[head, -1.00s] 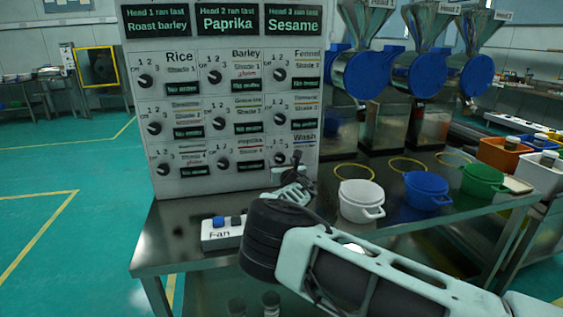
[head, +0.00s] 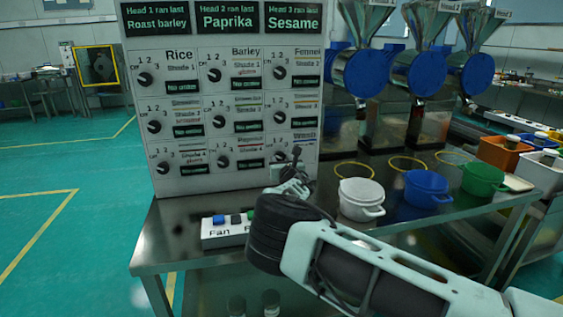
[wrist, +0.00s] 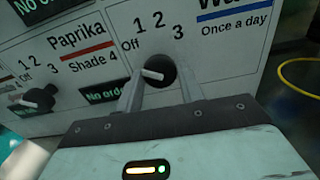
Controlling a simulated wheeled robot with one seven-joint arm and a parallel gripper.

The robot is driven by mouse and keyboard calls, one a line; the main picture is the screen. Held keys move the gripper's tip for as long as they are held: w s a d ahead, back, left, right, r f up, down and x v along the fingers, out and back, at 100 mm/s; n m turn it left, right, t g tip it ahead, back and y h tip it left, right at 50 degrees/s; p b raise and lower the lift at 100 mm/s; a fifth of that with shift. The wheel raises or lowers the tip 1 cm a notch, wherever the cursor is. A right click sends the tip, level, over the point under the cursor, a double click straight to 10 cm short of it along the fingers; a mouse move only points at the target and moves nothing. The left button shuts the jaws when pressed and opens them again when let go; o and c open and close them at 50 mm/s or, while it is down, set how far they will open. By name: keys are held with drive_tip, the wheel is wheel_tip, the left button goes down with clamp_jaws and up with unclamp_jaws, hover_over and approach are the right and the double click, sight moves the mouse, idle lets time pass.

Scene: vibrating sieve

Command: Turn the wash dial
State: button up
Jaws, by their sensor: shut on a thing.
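The wash dial (wrist: 160,72) is a round black knob with a white pointer mark, at the lower right of the control panel (head: 148,112). Off, 1, 2 and 3 are printed around it, with a blue-striped Wash label reading "Once a day" to its right. In the wrist view the white mark lies towards the left, on the Off side. My gripper (wrist: 158,88) has one finger on each side of the dial and is shut on it. In the head view my gripper (head: 292,166) is at the panel's lower right corner and mostly hides the dial.
The Paprika dial (wrist: 38,99) is close on the left. A Fan button box (head: 222,232) sits on the table below the panel. White (head: 361,199), blue (head: 427,190) and green (head: 484,179) pots stand to the right.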

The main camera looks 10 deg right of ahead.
drive_tip(key=shift+f, duration=0.1)
drive_tip(key=shift+f+m+b, duration=0.1)
drive_tip(key=shift+m+b, duration=0.7)
drive_tip(key=shift+b, duration=0.3)
drive_tip(key=m+b, duration=0.4)
drive_tip(key=shift+b, duration=0.4)
drive_tip(key=m+b, duration=0.3)
drive_tip(key=shift+m, duration=0.4)
drive_tip(key=m+b, duration=0.2)
drive_tip(key=m, duration=0.1)
drive_tip(key=shift+d+m, duration=0.1)
drive_tip(key=shift+m, duration=0.3)
drive_tip(key=m+b, duration=0.3)
drive_tip(key=m, duration=0.2)
drive_tip(key=m+b, duration=0.2)
drive_tip(key=m, duration=0.3)
drive_tip(key=shift+r, duration=0.2)
drive_tip(key=shift+m, duration=0.4)
